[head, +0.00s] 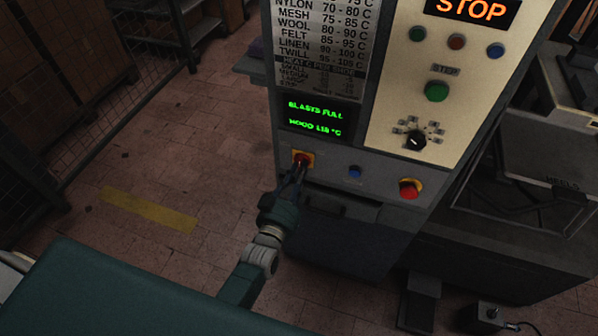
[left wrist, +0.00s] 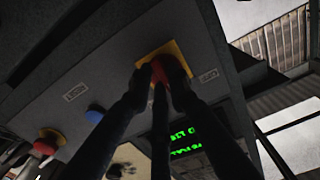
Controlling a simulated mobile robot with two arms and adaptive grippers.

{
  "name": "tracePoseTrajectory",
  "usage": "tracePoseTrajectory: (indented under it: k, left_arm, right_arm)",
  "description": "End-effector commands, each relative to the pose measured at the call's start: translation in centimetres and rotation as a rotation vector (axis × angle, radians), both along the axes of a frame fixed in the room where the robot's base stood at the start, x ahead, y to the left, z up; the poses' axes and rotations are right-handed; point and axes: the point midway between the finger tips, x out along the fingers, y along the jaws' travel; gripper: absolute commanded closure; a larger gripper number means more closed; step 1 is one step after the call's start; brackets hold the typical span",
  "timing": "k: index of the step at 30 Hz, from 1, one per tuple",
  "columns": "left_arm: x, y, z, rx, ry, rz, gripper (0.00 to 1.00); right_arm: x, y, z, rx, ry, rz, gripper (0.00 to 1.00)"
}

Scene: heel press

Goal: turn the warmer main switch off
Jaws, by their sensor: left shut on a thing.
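The warmer main switch is a red rotary knob on a square yellow plate (head: 310,155), at the lower left of the machine's front panel. My left gripper (head: 300,170) reaches it from below and covers part of the knob. In the left wrist view the yellow plate (left wrist: 179,50) shows clearly, and the fingers of my left gripper (left wrist: 163,84) are shut on the red knob (left wrist: 171,69). Small labels sit on either side of the plate; I cannot read them. My right gripper is not in view.
Right of the switch are a blue button (head: 354,172) and a red mushroom button (head: 410,188). Above it, a display (head: 316,118) glows with green text. A selector dial (head: 416,141), a green button (head: 436,91) and a lit STOP sign (head: 472,9) sit higher.

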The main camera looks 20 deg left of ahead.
Motion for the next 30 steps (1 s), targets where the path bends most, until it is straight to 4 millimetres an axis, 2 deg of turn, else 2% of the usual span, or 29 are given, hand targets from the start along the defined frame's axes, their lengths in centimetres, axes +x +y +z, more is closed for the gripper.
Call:
tracePoseTrajectory:
  k: [11,12,15,25,30]
  left_arm:
    - [0.0,0.0,0.0,-0.005,0.000,0.000,1.00]
    - [0.0,0.0,0.0,-0.005,0.000,0.000,0.79]
    - [0.0,0.0,0.0,-0.004,0.000,0.000,0.64]
    - [-0.3,0.0,-0.1,-0.004,0.001,0.000,0.64]
    - [-2.6,0.1,-0.1,-0.004,0.003,0.000,0.64]
  right_arm:
    - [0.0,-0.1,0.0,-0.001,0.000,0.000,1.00]
    - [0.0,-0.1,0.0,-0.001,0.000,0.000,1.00]
    - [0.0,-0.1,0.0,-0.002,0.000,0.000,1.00]
    - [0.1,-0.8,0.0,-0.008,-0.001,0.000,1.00]
    - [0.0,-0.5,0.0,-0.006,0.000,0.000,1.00]
